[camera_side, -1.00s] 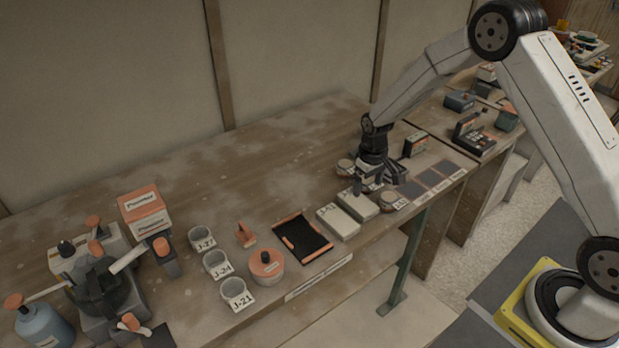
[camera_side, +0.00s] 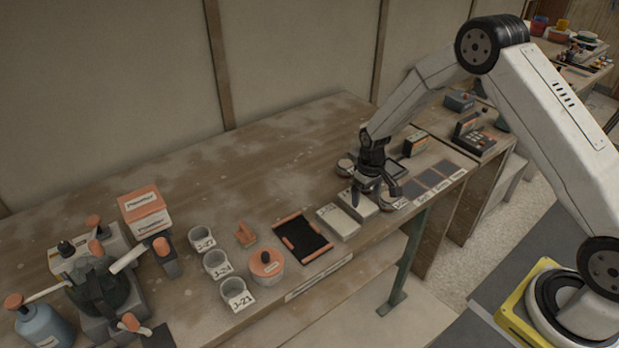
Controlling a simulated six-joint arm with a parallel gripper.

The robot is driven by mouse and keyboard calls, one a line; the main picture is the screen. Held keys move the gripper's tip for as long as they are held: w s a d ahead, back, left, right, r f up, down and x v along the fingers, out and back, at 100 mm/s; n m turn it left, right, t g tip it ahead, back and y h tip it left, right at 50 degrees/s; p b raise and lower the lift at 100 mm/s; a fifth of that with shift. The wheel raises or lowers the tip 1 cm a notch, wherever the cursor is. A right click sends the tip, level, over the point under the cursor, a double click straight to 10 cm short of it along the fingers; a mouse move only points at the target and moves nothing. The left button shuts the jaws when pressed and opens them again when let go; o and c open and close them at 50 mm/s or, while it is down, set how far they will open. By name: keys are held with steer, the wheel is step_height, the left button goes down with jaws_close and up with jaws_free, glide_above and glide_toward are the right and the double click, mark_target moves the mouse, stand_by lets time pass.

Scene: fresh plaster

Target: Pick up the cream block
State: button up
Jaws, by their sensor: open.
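Two pale cream, flat rectangular blocks lie side by side near the bench's front edge: a left cream block (camera_side: 338,224) and a right cream block (camera_side: 352,209). Both look alike from here, and I cannot tell which one the task means. My gripper (camera_side: 374,198) points down with its jaws apart, over the right end of the right block. One finger overlaps that block in the picture and partly hides it. I cannot tell whether the finger touches it. Nothing shows held between the jaws.
A black tray with orange edges (camera_side: 303,240) lies left of the blocks. Further left are an orange-lidded pot (camera_side: 266,265) and labelled cups (camera_side: 236,294). Dark pads (camera_side: 432,178) lie to the right. The bench behind is mostly clear.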

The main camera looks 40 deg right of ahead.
mark_target(364, 206)
steer(key=shift+f, duration=2.15)
steer(key=c, duration=1)
steer(key=shift+r, duration=0.15)
steer(key=shift+r, duration=0.75)
steer(key=s+r, duration=0.3)
steer(key=s, duration=0.1)
steer(key=s+a+r, duration=0.1)
steer(key=s+r, duration=0.3)
steer(key=s, duration=0.1)
steer(key=s+r, duration=0.4)
steer(key=s, duration=0.1)
steer(key=shift+a+r, duration=0.15)
steer(key=shift+a, duration=0.1)
